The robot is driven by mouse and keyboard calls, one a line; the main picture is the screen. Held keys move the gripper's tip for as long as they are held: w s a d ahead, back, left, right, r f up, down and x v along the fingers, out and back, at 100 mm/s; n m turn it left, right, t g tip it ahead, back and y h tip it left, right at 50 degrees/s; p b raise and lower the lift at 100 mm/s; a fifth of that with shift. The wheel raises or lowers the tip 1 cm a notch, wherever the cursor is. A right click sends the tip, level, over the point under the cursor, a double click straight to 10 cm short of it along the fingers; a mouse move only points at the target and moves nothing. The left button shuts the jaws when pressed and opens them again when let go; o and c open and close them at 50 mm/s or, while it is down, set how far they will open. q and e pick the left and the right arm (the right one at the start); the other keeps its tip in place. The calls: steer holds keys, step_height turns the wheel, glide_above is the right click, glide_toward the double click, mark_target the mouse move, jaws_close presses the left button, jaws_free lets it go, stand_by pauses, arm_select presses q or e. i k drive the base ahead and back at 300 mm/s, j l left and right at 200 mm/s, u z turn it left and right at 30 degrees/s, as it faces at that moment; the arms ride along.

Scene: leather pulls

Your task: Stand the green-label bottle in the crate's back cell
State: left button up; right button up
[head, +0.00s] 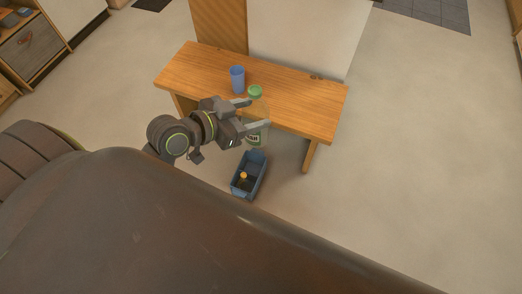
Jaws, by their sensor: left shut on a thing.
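The green-label bottle (254,138) is clear, with a green cap and a green label low on its side. My left gripper (258,112) is shut on its upper body, one finger on each side. The bottle looks roughly upright, in front of the bench's near edge and above the crate in the picture. The blue crate (262,166) is on the floor below it. A thing with an orange cap (243,176) stands in the crate's near part. The crate's far part looks empty, though its inside is dark and small. My right gripper is out of view.
A wooden bench (310,108) stands behind the crate, with a blue cup (237,79) on its top near the bottle. A bench leg (311,156) is right of the crate. The floor to the right is clear.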

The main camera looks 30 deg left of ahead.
mark_target(253, 171)
steer(key=z, duration=1.5)
steer(key=k+j+z, duration=0.1)
steer(key=z, duration=0.3)
steer(key=k+j+z, duration=0.1)
steer(key=z, duration=0.3)
steer(key=k+j+z, duration=0.15)
steer(key=z, duration=0.3)
steer(key=k+j, duration=0.25)
steer(key=k, duration=0.25)
steer(key=k+j, duration=0.2)
steer(key=k, duration=0.3)
steer(key=k+j, duration=0.25)
steer(key=k, duration=0.2)
steer(key=k+j, duration=0.2)
steer(key=k, duration=0.3)
steer(key=k+j, duration=0.25)
steer(key=k, duration=0.25)
